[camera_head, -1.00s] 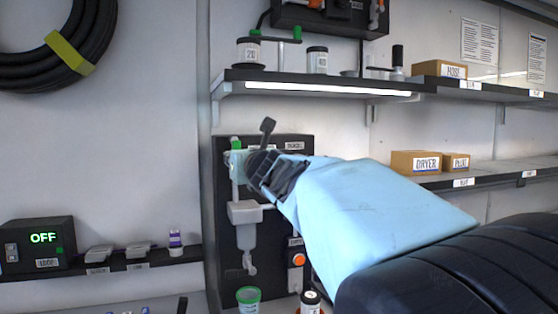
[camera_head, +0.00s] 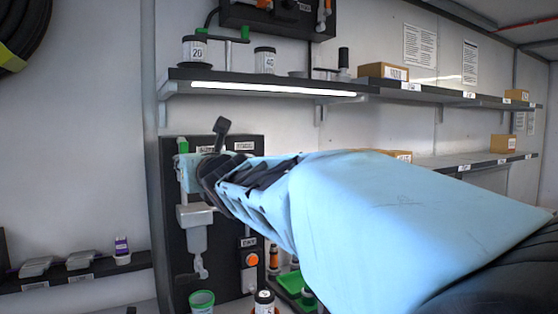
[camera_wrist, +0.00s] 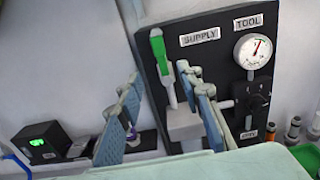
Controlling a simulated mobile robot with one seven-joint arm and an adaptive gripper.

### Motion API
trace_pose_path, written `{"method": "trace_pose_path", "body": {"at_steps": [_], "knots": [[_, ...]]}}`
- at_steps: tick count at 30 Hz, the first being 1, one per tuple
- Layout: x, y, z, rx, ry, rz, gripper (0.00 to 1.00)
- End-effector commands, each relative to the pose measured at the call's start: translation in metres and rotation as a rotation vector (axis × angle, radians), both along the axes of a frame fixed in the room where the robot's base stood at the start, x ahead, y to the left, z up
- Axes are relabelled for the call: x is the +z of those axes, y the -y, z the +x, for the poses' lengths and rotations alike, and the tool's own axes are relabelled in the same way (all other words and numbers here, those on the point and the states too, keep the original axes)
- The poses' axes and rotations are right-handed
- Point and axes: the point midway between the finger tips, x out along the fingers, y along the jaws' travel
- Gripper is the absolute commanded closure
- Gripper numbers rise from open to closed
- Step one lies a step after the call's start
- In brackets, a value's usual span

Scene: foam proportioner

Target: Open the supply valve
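The supply valve's green handle (camera_wrist: 158,55) points up on a pale stem, left of the SUPPLY label (camera_wrist: 200,37) on the dark panel (camera_wrist: 180,20). In the head view the green handle (camera_head: 182,146) shows just above my fingertips. My gripper (camera_wrist: 162,108) is open, its two blue-padded fingers well apart. In the wrist view the handle and stem appear between the fingers, close to the right one; I cannot tell whether they touch. In the head view my gripper (camera_head: 192,168) is in front of the panel's upper left and hides part of the valve.
A gauge (camera_wrist: 252,50) and a black knob (camera_wrist: 260,95) are right of the valve. A grey fitting (camera_head: 196,216) hangs below it. A shelf (camera_head: 270,80) with jars overhangs the panel. A green cup (camera_head: 202,300) and an orange button (camera_head: 253,259) are lower down.

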Motion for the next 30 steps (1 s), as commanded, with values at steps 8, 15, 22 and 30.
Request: {"method": "trace_pose_path", "body": {"at_steps": [8,15,22,30], "knots": [[0.0,0.001,0.0,-0.001,-0.001,-0.001,0.67],[-0.017,0.025,0.01,-0.039,-0.092,0.073,0.67],[-0.086,0.126,0.024,-0.227,-0.489,0.465,0.67],[-0.158,0.226,-0.016,-0.508,-0.909,1.022,0.67]]}}
